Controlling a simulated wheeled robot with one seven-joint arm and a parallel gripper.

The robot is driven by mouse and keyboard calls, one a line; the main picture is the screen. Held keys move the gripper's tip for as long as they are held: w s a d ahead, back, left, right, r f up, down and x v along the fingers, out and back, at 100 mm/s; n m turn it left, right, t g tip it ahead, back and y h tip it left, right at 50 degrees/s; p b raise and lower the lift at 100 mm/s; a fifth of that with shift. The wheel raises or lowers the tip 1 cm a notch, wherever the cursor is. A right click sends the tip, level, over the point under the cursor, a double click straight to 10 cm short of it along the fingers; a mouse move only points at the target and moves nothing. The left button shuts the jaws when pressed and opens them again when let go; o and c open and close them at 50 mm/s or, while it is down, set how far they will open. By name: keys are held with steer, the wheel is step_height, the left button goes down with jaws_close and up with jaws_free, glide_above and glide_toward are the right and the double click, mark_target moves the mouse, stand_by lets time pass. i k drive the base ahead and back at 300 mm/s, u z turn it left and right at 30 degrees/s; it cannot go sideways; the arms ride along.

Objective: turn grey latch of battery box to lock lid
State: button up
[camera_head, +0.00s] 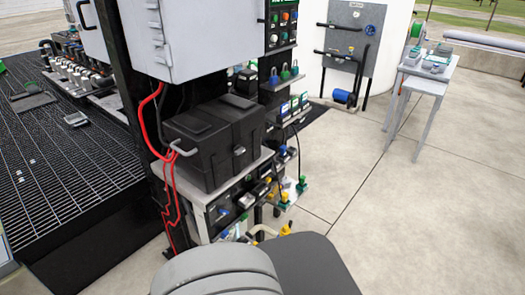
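The battery box (222,150) is a black case with a ribbed dark lid (212,112). It stands on a light shelf left of centre, under a grey cabinet. The lid looks down on the box; I cannot tell whether it is locked. A light grey bent bar (184,151), which may be the grey latch, sticks out at the box's left end, close to red cables. My gripper is not in view; the rounded grey and dark shapes at the bottom edge appear to be my own body.
Red cables (150,105) hang left of the box. The grey cabinet (192,38) overhangs it. Shelves with padlocks (284,75) and coloured fittings (293,108) stand to the right. A dark grating (60,155) lies left.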

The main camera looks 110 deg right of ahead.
mark_target(238, 150)
steer(key=k, duration=1.5)
steer(key=z, duration=0.8)
